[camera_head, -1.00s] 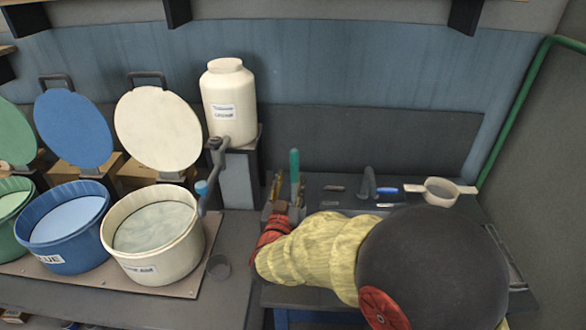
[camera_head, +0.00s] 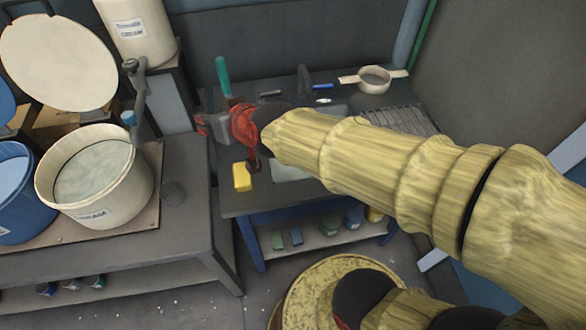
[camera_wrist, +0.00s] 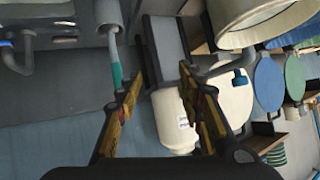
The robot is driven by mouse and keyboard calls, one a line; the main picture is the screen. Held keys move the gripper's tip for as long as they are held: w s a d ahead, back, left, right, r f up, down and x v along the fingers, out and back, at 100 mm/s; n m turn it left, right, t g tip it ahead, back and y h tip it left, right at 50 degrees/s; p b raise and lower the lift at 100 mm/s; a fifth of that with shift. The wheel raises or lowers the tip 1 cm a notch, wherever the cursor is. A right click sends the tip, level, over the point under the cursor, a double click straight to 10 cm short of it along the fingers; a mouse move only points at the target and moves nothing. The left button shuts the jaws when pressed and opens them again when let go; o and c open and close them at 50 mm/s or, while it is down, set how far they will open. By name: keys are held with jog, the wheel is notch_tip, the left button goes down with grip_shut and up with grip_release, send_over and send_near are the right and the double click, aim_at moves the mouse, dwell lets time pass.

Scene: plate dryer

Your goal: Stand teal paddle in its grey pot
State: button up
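The teal paddle (camera_head: 222,75) stands nearly upright behind my gripper in the head view, its teal end up. Its lower part is hidden there. In the wrist view, which is upside down, its teal handle (camera_wrist: 115,76) hangs beside the left finger, with a pale grey shaft above it. A pale grey container, likely the grey pot (camera_wrist: 108,13), is at the top edge, around or behind the shaft's end; I cannot tell which. My gripper (camera_wrist: 162,75) is open, its two fingers apart with nothing held between them.
A cream tub (camera_head: 112,203) and a blue tub (camera_head: 12,205) stand left. A cream jar (camera_head: 135,28) stands behind, near a grey tap. A white strainer (camera_head: 374,80) and small tools lie at the table's back right. A yellow block (camera_head: 242,178) shows below my gripper.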

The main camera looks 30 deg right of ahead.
jog(key=s+d+f+g+h, duration=0.1)
jog(key=s+d, duration=0.3)
jog(key=s, duration=0.6)
jog(key=s+d+f+g+h, duration=0.1)
jog(key=s+d+g, duration=0.3)
jog(key=s, duration=0.6)
jog(key=shift+d+g, duration=0.3)
jog(key=shift+d, duration=0.05)
jog(key=shift+f, duration=0.1)
